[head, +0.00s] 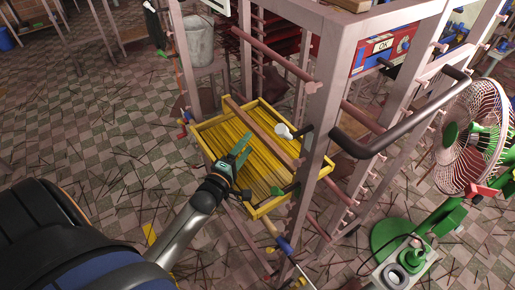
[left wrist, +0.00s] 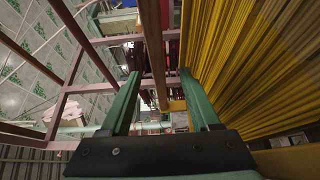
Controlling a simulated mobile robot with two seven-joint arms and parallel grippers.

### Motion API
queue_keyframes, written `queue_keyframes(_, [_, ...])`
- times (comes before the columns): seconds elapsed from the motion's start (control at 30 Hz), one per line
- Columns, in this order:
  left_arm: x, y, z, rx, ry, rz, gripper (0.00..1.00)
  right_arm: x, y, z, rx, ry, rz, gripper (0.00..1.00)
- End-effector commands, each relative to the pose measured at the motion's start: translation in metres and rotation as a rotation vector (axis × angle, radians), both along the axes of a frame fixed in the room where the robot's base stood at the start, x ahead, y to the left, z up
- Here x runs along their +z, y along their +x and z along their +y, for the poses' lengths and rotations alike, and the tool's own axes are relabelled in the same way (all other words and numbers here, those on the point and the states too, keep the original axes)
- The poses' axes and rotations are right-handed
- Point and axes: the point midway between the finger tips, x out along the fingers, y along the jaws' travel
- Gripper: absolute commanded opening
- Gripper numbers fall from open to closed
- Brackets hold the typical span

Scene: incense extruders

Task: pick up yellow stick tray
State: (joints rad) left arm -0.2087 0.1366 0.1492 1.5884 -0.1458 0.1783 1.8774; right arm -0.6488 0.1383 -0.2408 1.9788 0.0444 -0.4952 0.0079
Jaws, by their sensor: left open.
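The yellow stick tray (head: 272,207) is a shallow yellow box full of long yellow sticks (head: 228,140). It sits in the metal rack, left of the near upright in the head view. My left gripper (head: 247,142) is open above the tray, its green fingers pointing over the sticks. In the left wrist view, the fingers of my left gripper (left wrist: 157,76) are spread with nothing clamped between them. The sticks (left wrist: 250,60) fill the right side there. A brown bar (left wrist: 152,45) runs lengthwise through the gap between the fingers. I cannot make out my right gripper.
The rack's near upright (head: 318,130) stands right of the tray. A black curved handle (head: 400,128) sticks out beyond it. A fan with a green stand (head: 472,135) is at the far right. A grey bucket (head: 200,42) is behind. The floor at left is mostly open, with scattered sticks.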

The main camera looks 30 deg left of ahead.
Motion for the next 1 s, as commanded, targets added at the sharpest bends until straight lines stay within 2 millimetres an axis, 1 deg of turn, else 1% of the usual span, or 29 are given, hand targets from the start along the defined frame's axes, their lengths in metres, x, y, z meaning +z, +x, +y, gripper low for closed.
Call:
queue_keyframes(0.13, [0.001, 0.011, 0.000, 0.000, -0.001, -0.002, 0.63, 0.000, 0.002, 0.000, 0.001, -0.001, -0.003, 0.75])
queue_keyframes(0.3, [0.004, 0.037, 0.001, 0.000, 0.000, -0.001, 0.63, -0.001, 0.004, 0.000, 0.002, -0.001, -0.006, 0.75])
queue_keyframes(0.4, [0.003, 0.048, 0.002, 0.000, 0.000, 0.000, 0.63, -0.001, 0.005, 0.001, 0.003, 0.000, -0.008, 0.75])
queue_keyframes(0.53, [0.003, 0.053, 0.003, 0.000, 0.001, 0.002, 0.63, 0.001, 0.008, 0.001, 0.004, 0.001, -0.014, 0.75])
queue_keyframes(0.73, [0.003, 0.054, 0.003, 0.000, 0.001, 0.002, 0.63, 0.004, 0.009, 0.002, 0.005, 0.003, -0.019, 0.75])
queue_keyframes(1.0, [0.004, 0.053, 0.003, 0.000, 0.001, 0.001, 0.32, 0.003, 0.009, 0.002, 0.005, 0.003, -0.019, 0.75])
